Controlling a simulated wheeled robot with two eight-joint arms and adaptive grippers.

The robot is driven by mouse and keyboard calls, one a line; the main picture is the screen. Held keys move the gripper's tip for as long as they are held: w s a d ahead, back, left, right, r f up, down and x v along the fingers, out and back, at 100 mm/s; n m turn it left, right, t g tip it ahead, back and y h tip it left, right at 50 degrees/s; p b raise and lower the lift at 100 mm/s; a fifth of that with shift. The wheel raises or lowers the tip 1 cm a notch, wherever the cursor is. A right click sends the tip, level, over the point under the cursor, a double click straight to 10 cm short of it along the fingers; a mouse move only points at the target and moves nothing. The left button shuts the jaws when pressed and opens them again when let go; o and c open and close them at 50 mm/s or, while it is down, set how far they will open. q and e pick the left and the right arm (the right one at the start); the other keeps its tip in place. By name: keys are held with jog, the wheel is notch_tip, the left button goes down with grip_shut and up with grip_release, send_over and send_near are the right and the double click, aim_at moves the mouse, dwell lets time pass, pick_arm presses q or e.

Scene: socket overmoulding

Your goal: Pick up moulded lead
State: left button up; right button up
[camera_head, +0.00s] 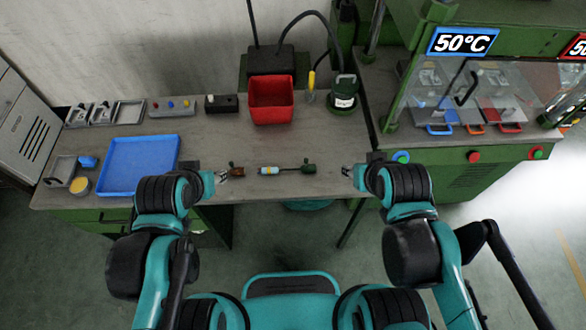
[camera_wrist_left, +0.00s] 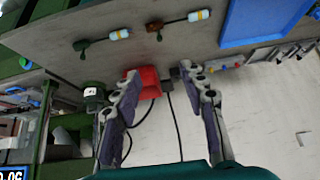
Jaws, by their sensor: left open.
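A lead with a dark green plug (camera_head: 308,167) and a light blue, banded end (camera_head: 268,170) lies on the bench near its front edge. A second lead has a brown plug (camera_head: 236,170); the rest of it is hidden behind my left gripper in the head view. Both leads show whole in the left wrist view, the green plug (camera_wrist_left: 80,45) and the brown plug (camera_wrist_left: 154,27). My left gripper (camera_head: 222,175) is open and empty, with parted fingers (camera_wrist_left: 160,85). My right gripper (camera_head: 347,171) is right of the green plug, apart from it; its jaws are too small to judge.
A blue tray (camera_head: 138,165) lies on the left of the bench. A red bin (camera_head: 271,100) and a green device (camera_head: 343,93) stand at the back. Small fixtures (camera_head: 104,113) line the back left. A green press with a 50°C display (camera_head: 462,41) is at right.

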pick_arm(q)
jog(key=n, duration=0.1)
jog(key=n+g+b, duration=0.7)
jog(key=n, duration=1)
send_over(273, 168)
notch_tip(273, 168, down, 18)
jog(key=shift+s+r, duration=0.1)
jog(key=shift+r, duration=0.1)
jog(key=shift+d+f, duration=0.15)
jog(key=shift+f, duration=1.15)
notch_tip(273, 168, down, 6)
jog(key=b, duration=0.3)
jog(key=shift+r, duration=0.25)
grip_shut()
